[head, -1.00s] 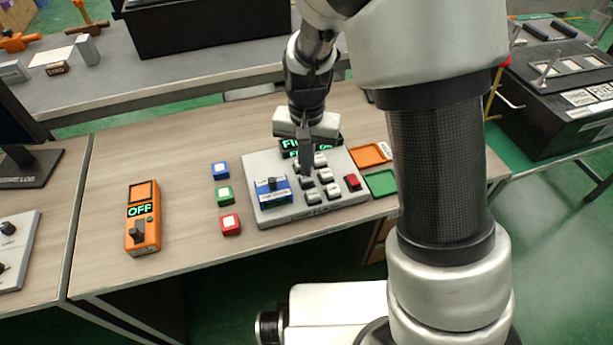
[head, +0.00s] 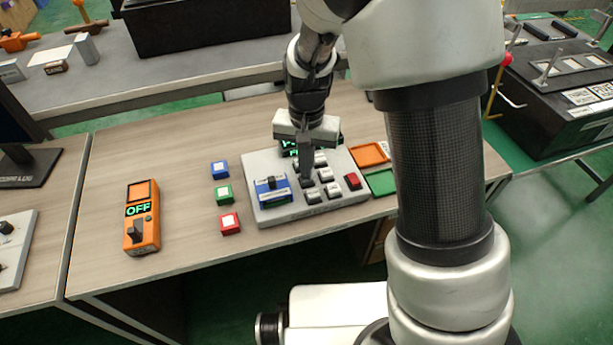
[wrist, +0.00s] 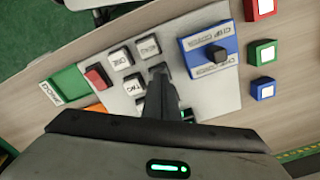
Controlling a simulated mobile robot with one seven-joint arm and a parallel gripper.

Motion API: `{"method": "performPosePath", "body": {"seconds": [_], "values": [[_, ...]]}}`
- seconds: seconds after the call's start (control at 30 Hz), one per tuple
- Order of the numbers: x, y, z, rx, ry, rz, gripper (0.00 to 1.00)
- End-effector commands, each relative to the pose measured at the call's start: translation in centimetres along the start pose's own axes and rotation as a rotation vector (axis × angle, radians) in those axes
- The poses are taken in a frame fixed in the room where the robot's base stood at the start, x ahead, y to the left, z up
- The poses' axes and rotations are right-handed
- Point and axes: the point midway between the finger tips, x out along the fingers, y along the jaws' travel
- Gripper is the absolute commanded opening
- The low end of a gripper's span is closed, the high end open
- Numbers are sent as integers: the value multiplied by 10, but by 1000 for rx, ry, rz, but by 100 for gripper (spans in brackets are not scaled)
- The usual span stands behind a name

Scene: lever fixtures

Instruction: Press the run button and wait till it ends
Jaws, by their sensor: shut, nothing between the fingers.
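A light grey control console (head: 262,168) lies on the wooden table, with several white labelled buttons (head: 313,196), a red button (head: 352,181) and a blue module (head: 272,190) with a dark knob. My gripper (head: 306,182) is shut and empty, pointing down at the buttons. In the wrist view its fingertips (wrist: 160,72) are over or on a key between the white buttons and the blue module; they hide it, so contact and its label cannot be told. I cannot make out which button is the run button. A green-lit display (head: 288,148) behind is partly hidden by the gripper.
Blue (head: 220,170), green (head: 224,195) and red (head: 229,223) blocks stand left of the console. An orange device (head: 142,228) reading OFF is further left. Orange (head: 371,153) and green (head: 382,182) trays lie to the right. The table's left middle is bare.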

Motion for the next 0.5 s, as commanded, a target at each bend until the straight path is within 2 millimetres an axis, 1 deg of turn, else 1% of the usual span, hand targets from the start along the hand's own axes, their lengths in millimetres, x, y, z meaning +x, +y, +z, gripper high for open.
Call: {"method": "performPosePath", "body": {"seconds": [0.13,0.27,0.5], "values": [[4,0,0,0,-1,0,0],[1,0,0,0,0,0,0],[-17,0,0,1,0,0,0]]}}
